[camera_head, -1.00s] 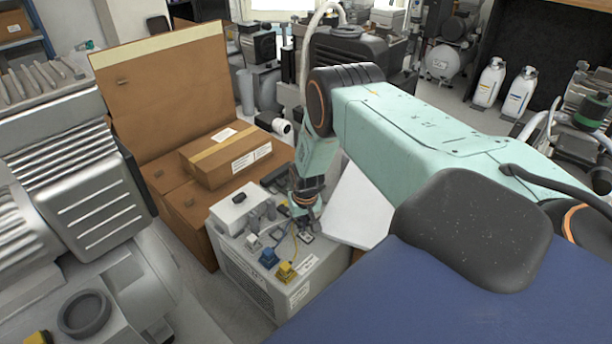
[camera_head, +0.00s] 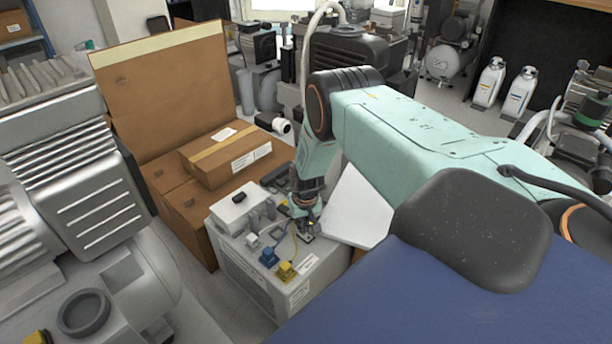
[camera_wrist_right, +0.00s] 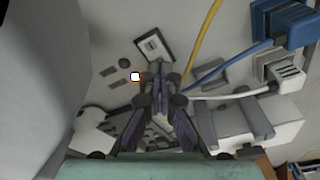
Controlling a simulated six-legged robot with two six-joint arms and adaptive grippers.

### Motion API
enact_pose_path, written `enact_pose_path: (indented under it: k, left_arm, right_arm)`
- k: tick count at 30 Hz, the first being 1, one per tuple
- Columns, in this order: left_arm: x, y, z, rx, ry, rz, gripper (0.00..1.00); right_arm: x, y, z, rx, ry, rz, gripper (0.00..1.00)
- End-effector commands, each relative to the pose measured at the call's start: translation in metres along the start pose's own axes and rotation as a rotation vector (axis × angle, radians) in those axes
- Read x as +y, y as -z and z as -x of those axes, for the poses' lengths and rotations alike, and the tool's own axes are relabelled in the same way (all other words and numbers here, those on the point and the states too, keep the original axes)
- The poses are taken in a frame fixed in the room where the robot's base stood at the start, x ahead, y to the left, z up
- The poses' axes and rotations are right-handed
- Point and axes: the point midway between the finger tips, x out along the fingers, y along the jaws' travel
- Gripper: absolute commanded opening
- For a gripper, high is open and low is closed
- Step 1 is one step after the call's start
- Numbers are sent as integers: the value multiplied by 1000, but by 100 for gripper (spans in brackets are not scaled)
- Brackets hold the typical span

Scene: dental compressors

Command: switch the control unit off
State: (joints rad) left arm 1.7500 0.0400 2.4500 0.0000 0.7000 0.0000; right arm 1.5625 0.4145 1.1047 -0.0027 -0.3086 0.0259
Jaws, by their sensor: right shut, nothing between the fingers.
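The control unit (camera_head: 243,272) is a light grey box low in the middle of the head view, with plugs and cables on its top. My right gripper (camera_head: 303,229) points down over the right part of that top. In the right wrist view the right gripper (camera_wrist_right: 160,78) is shut and empty, its fingertips close to the grey panel. A small lit white square (camera_wrist_right: 135,76) with an orange edge lies just left of the fingertips. A dark-framed switch or label plate (camera_wrist_right: 154,45) lies just beyond them. Contact cannot be told. My left gripper is not in view.
A blue plug (camera_head: 268,258) and a yellow plug (camera_head: 286,271) stand on the unit's front edge, with cables near my gripper. A cardboard box (camera_head: 225,158) stands behind. A white panel (camera_head: 356,210) is close on the right. A large grey machine (camera_head: 75,190) fills the left.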

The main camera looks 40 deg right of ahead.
Motion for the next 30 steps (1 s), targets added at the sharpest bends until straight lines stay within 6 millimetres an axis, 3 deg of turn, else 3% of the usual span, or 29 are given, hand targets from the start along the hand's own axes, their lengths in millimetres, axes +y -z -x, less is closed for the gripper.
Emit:
enact_pose_path:
  k: [14, 30]
  left_arm:
    - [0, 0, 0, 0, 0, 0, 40]
    - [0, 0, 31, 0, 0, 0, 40]
  right_arm:
    - [0, -1, -4, 0, 0, -1, 0]
    - [0, 5, 32, 0, 0, -1, 0]
